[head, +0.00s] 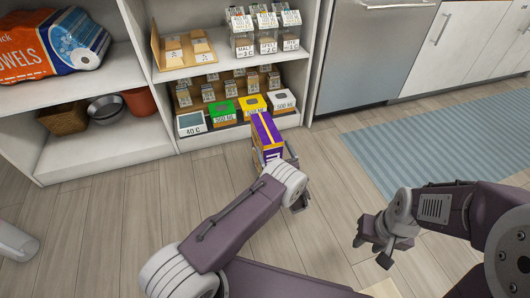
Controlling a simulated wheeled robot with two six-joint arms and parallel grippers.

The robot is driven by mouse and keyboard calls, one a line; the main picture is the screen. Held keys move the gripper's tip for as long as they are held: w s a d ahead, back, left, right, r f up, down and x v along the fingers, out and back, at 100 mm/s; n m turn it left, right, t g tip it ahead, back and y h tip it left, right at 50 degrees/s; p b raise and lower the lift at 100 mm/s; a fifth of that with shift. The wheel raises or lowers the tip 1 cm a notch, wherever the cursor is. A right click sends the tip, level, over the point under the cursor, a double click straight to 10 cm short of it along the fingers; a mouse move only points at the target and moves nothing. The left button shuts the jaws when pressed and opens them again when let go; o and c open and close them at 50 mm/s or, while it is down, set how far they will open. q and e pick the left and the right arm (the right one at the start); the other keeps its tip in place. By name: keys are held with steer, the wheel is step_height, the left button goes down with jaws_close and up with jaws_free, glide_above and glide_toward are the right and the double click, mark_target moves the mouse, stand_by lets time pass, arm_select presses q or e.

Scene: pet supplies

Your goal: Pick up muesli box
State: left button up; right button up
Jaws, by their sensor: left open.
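A purple and yellow box (266,133), which looks like the muesli box, stands upright at the front of the lower shelf in the head view. I cannot tell whether it rests on the shelf edge or is just in front of it. My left gripper (275,160) is open at the near side of the box, with a finger beside its right side. My arm and wrist hide the rest of the jaws and the box's lower part. My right gripper (371,250) is low over the floor at the right, apart from the box, and looks open and empty.
The lower shelf (230,137) holds green, yellow and white boxes (252,105) with price tags. Labelled jars (265,35) and a tan display stand above. The left shelves hold a towel pack, a basket, a metal bowl and a terracotta pot. A blue striped rug (450,140) lies right; the floor is mostly clear.

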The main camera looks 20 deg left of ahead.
mark_target(268, 134)
arm_select(q)
steer(key=b+x, duration=0.3)
steer(key=shift+w+a+f, duration=0.1)
steer(key=shift+a+f, duration=0.05)
steer(key=shift+f, duration=0.2)
steer(key=shift+w+a+r, duration=0.1)
steer(key=shift+w+r, duration=0.1)
steer(key=shift+w, duration=0.05)
steer(key=b+x, duration=0.5)
steer(key=shift+w, duration=0.1)
steer(key=shift+w+r, duration=0.1)
steer(key=shift+r, duration=0.15)
steer(key=c, duration=2.1)
